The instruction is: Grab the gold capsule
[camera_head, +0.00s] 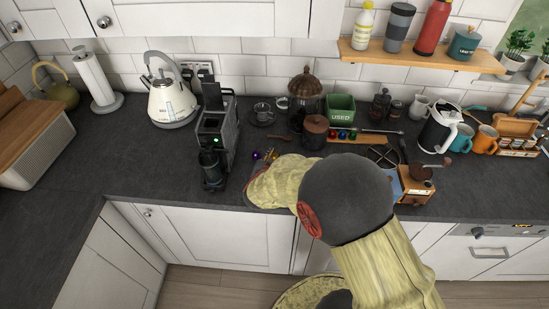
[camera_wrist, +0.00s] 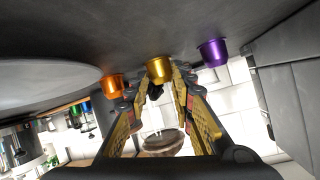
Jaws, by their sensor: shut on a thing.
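The gold capsule (camera_wrist: 159,69) is between the two fingertips of my gripper (camera_wrist: 157,86) in the wrist view. My gripper is shut on it. The capsule appears close against the dark worktop (camera_wrist: 150,25); I cannot tell whether it touches it. An orange capsule (camera_wrist: 113,85) is just left of the gold one, close beside a fingertip. A purple capsule (camera_wrist: 212,53) stands apart on the right. In the head view my arm hides most of the gripper; the purple capsule (camera_head: 256,155) shows just beyond it.
A black coffee machine (camera_head: 214,135) with a green light stands left of my gripper. Behind are a glass jar (camera_head: 305,105), a green box (camera_head: 341,108) and a wooden strip with several capsules. A coffee grinder (camera_head: 416,180) stands to the right. The worktop at far left front is clear.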

